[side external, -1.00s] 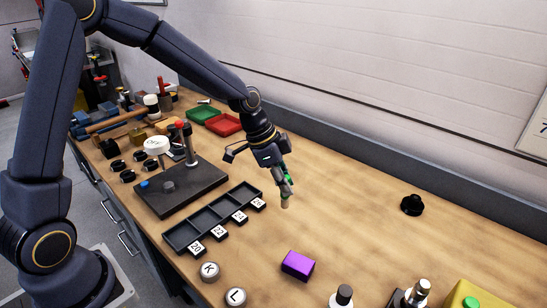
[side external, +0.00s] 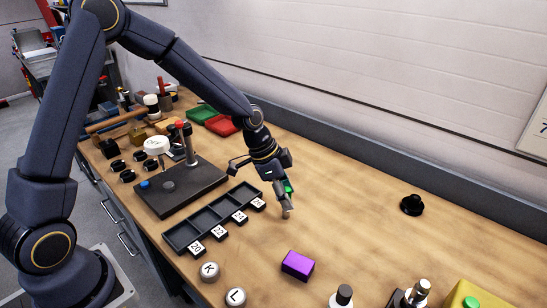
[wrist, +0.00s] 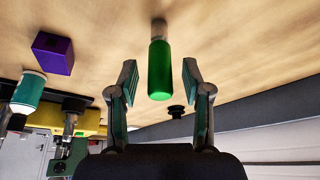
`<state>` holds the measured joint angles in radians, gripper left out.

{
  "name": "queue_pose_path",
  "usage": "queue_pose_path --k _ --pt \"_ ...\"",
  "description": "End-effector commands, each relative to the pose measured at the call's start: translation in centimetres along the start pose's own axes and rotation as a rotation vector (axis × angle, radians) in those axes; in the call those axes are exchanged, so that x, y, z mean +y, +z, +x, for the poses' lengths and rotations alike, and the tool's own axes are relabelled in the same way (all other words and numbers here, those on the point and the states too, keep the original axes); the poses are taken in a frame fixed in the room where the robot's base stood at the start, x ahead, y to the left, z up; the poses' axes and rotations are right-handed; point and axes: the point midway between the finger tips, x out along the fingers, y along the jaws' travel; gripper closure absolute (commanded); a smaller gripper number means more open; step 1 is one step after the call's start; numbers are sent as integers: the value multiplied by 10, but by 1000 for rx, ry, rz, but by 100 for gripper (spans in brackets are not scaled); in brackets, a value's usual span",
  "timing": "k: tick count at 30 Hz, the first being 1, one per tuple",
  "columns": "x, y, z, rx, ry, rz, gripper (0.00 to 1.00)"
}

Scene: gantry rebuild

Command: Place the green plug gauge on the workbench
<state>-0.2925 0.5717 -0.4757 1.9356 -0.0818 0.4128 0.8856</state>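The green plug gauge (wrist: 160,70) has a green handle and a pale metal end. In the wrist view it is between my gripper's two fingers (wrist: 160,85), with a visible gap on each side. My gripper is open around it. The metal end points at the wooden workbench (wrist: 255,45) and a small shadow lies at its tip; it appears to stand on the bench. In the side view my gripper (side external: 287,203) is low over the workbench (side external: 350,220), right of the black tray, and its fingers partly hide the gauge.
A black compartment tray (side external: 212,217) with number labels is left of my gripper. A purple block (side external: 298,264) lies in front. A black knob-like part (side external: 412,205) stands to the right. A dark base with a dial stand (side external: 180,187) is farther left. Bench around my gripper's right is clear.

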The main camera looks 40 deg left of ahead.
Motion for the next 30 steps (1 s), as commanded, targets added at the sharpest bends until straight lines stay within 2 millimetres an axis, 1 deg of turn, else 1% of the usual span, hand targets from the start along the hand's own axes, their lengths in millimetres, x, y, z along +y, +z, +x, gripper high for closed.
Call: queue_pose_path --k 7,10,14,18,21,24,28,30 --pt "0 -1 -2 0 -1 0 51" --pt "-1 -2 -12 3 -4 -1 51" --pt "-2 -2 -38 3 -6 -2 51" --pt "-2 -2 -71 2 -7 -2 51" --pt "-2 -1 -92 2 -7 -2 51" --pt "-1 -1 -108 1 -4 -1 51" --pt "0 -1 -120 -1 -4 -2 51" --pt "4 2 -128 -16 -17 -13 51"
